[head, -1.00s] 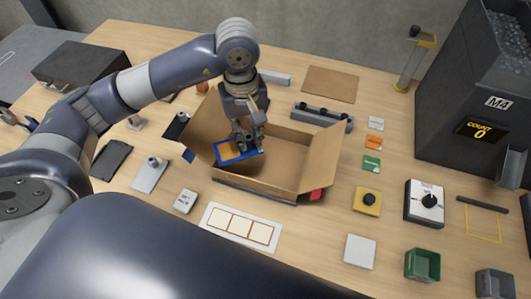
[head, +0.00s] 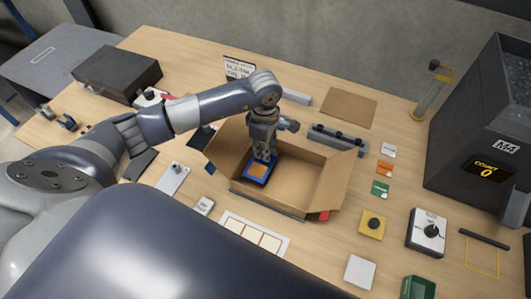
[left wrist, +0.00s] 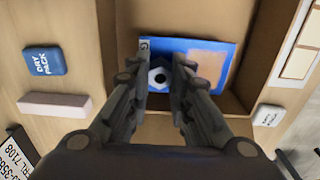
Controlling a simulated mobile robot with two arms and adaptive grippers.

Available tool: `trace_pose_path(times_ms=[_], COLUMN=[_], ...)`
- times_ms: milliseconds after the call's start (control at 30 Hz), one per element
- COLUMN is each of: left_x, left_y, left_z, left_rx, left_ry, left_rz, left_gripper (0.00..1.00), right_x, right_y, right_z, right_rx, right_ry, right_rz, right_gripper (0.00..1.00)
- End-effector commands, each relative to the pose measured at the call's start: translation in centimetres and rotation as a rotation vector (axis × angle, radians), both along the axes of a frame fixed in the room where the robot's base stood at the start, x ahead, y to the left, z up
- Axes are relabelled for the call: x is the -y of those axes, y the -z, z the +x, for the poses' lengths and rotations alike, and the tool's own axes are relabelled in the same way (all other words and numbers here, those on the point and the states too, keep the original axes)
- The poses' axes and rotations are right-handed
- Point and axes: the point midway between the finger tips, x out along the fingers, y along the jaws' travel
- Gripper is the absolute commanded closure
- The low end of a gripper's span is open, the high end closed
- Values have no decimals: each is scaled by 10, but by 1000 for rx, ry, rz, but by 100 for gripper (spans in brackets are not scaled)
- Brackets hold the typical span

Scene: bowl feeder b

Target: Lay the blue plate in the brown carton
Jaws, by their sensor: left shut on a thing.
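The blue plate (head: 257,172) has an orange patch and lies within the left part of the open brown carton (head: 305,177). In the left wrist view the plate (left wrist: 207,62) sits inside the carton walls, with a pale hexagonal knob (left wrist: 158,76) on it between my fingers. My left gripper (head: 264,156) points down into the carton, shut on the plate by its knob; the left wrist view shows its fingers (left wrist: 159,68) either side of it. I cannot tell whether the plate touches the carton floor. My right gripper is not in view.
The carton's flaps stand open. A grey bar fixture (head: 337,140) stands behind it, and small coloured cards (head: 384,168) and a yellow button box (head: 372,223) lie to the right. A white framed strip (head: 255,237) lies in front. The dark M4 machine (head: 480,130) stands far right.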

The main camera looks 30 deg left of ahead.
Motion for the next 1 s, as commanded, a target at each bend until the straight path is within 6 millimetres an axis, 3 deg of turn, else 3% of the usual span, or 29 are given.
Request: trace_pose_path(times_ms=[233, 600, 633, 700, 1000], left_x=[0, 0, 0, 0, 0], left_y=[30, 37, 35, 35, 34], left_z=[-1, 0, 0, -1, -1], left_rx=[-3, 0, -1, -1, -1], left_ry=[1, 2, 2, 2, 3], left_rz=[0, 0, 0, 0, 0], left_gripper=[100, 100, 74, 60, 60], right_x=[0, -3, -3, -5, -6], right_y=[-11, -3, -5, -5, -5], right_z=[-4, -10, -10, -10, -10], right_rx=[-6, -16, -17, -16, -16], right_ry=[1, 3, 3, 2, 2], right_rz=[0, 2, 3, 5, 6], right_gripper=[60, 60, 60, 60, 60])
